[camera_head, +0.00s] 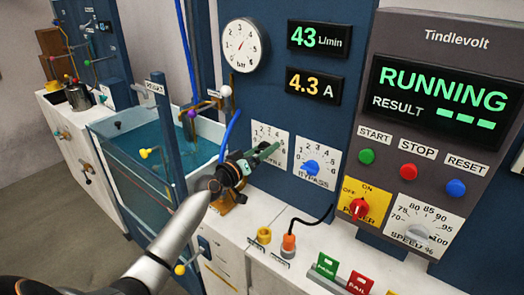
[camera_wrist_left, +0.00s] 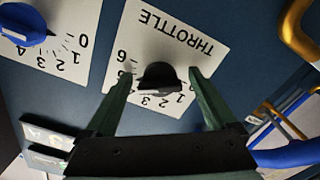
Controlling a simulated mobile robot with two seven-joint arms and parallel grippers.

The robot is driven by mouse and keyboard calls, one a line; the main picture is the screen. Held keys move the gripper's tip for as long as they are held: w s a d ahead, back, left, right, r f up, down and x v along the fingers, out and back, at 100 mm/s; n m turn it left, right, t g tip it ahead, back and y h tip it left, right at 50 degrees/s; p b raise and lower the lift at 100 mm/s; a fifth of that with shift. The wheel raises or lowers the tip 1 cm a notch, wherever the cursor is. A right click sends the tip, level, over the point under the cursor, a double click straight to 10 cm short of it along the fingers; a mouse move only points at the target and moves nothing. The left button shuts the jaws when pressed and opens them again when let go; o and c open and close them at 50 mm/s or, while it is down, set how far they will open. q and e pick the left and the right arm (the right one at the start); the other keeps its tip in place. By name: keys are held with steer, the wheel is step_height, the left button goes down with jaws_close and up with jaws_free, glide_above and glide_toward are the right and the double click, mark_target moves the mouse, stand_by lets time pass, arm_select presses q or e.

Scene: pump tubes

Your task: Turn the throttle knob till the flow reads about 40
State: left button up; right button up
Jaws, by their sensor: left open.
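The throttle knob (camera_wrist_left: 158,76) is dark and sits on its white THROTTLE dial plate (camera_wrist_left: 172,42), upside down in the left wrist view. My left gripper (camera_wrist_left: 160,82) is open, with one green finger on each side of the knob; I cannot tell whether either touches it. In the head view my left gripper (camera_head: 268,153) is at the throttle plate (camera_head: 268,133) and hides the knob. The flow display (camera_head: 317,38) reads 43 L/min in green. My right gripper is not in view.
The blue bypass knob (camera_head: 311,167) is just right of the throttle plate. The red power knob (camera_head: 358,208) and the speed dial (camera_head: 418,232) are farther right. A current display (camera_head: 313,85) reads 4.3 A. The water tank (camera_head: 150,160) stands left of the panel.

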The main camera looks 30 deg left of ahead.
arm_select(q)
steer(key=shift+c, duration=0.3)
steer(key=c, duration=1.3)
steer(key=shift+n, duration=0.9)
steer(key=o, duration=1.4)
steer(key=shift+c, duration=0.2)
steer(key=shift+s, duration=0.15)
steer(key=s+a+b, duration=0.1)
steer(key=s, duration=1.1)
steer(key=shift+s, duration=0.15)
